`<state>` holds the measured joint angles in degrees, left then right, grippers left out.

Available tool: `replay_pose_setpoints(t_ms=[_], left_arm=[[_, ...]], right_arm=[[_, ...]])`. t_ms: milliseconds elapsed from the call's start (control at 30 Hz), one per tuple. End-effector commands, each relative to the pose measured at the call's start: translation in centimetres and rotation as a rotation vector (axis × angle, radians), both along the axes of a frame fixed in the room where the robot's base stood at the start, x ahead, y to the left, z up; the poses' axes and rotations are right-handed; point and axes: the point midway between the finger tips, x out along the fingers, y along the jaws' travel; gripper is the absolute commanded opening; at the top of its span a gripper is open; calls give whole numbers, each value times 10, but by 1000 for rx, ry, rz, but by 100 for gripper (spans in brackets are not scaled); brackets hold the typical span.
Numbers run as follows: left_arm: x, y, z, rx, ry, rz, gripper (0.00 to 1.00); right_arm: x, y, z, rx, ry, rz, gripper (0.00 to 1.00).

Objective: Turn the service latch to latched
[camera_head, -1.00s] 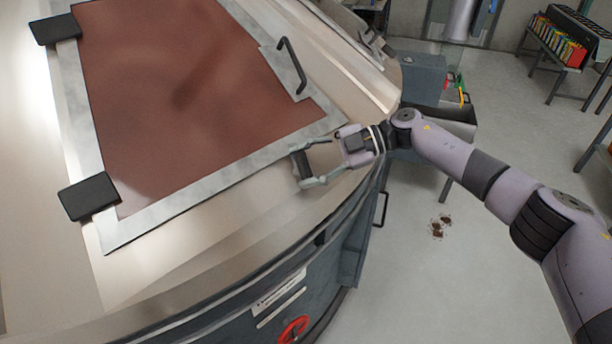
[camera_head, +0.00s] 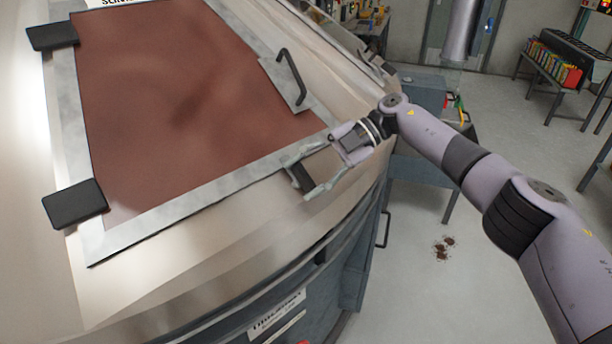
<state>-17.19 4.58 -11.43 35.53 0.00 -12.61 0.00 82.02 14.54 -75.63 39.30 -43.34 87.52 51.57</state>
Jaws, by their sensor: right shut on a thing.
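The hatch has a reddish-brown panel (camera_head: 190,110) in a pale metal frame, with a black bar handle (camera_head: 292,78) on its right side. My right gripper (camera_head: 303,180) is at the frame's lower right edge, low over the cream casing. Its fingers are shut on a small dark piece, which I take to be the service latch. My left gripper is not in view.
Two black hinge blocks (camera_head: 75,203) sit on the hatch's left side. The casing (camera_head: 200,250) curves down to a dark grey side with a label. Beyond it are a workbench (camera_head: 448,118) and open floor with a small brown spill (camera_head: 444,247).

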Motion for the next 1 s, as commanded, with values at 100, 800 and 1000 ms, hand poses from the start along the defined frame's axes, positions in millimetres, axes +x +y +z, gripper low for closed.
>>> replay_pose_setpoints(t_ms=[100, 800, 1000], left_arm=[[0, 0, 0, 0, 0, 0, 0], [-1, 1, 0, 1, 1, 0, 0], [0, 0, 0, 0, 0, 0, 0]], right_arm=[[0, 0, 0, 0, -3, 3, 25], [3, -5, 3, 0, -1, -2, 73], [13, -32, 19, 0, -1, -4, 73]])
